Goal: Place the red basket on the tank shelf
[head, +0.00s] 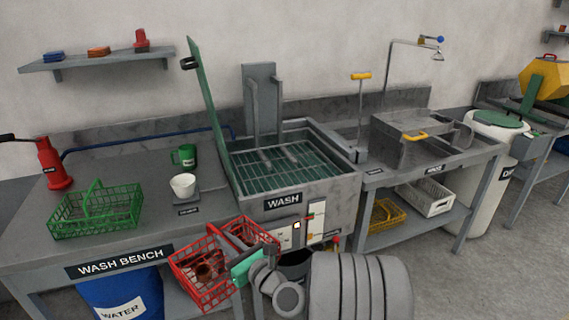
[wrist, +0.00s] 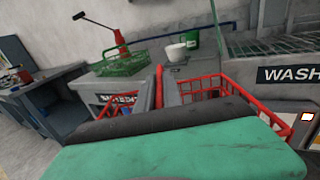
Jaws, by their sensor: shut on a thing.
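The red basket (head: 190,272) hangs in front of the wash bench, beside the wash tank's left front. It holds some brown-copper items. My gripper (head: 243,262) is shut on the red basket, at its handle side.
A green basket (head: 97,212), a white cup (head: 183,185), a green mug (head: 184,155) and a red pump bottle (head: 53,165) stand on the wash bench. The raised lid borders the tank's left side.

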